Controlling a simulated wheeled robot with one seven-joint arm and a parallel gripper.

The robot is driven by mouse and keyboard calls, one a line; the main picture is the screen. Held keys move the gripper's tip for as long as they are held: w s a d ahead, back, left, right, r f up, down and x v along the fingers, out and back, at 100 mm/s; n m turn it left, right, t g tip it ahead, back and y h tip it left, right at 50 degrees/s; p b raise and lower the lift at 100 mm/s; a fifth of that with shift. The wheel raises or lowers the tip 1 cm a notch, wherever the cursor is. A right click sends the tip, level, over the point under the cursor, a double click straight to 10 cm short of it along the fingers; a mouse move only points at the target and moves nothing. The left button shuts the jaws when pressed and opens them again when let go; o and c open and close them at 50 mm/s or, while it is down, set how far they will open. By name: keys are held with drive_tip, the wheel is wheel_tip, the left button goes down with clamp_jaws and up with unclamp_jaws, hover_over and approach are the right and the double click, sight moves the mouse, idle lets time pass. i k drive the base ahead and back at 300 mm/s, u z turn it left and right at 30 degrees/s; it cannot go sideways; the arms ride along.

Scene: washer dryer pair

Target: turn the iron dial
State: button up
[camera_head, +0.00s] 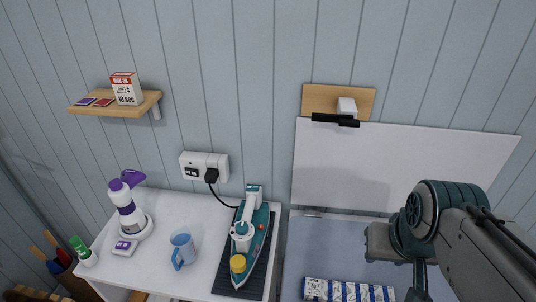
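The iron (261,228) is teal and white and lies on a dark ribbed mat (225,278) at the right end of the white counter. A round yellow knob (238,264), seemingly the dial, sits near its front end, with a white rounded part behind it. My arm comes in from the right edge. The grey block at its end, seemingly my gripper (382,243), is well to the right of the iron and apart from it. Its fingers cannot be made out, so its opening is unclear.
A black plug and cord run from the wall socket (204,166) towards the iron. A white panel (400,165) stands upright behind my arm.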

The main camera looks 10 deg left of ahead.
sight(242, 228)
drive_tip(key=z, duration=0.05)
drive_tip(key=k, duration=1.1)
drive_tip(key=u, duration=0.85)
drive_tip(key=i, duration=1.2)
drive_tip(key=z, duration=0.65)
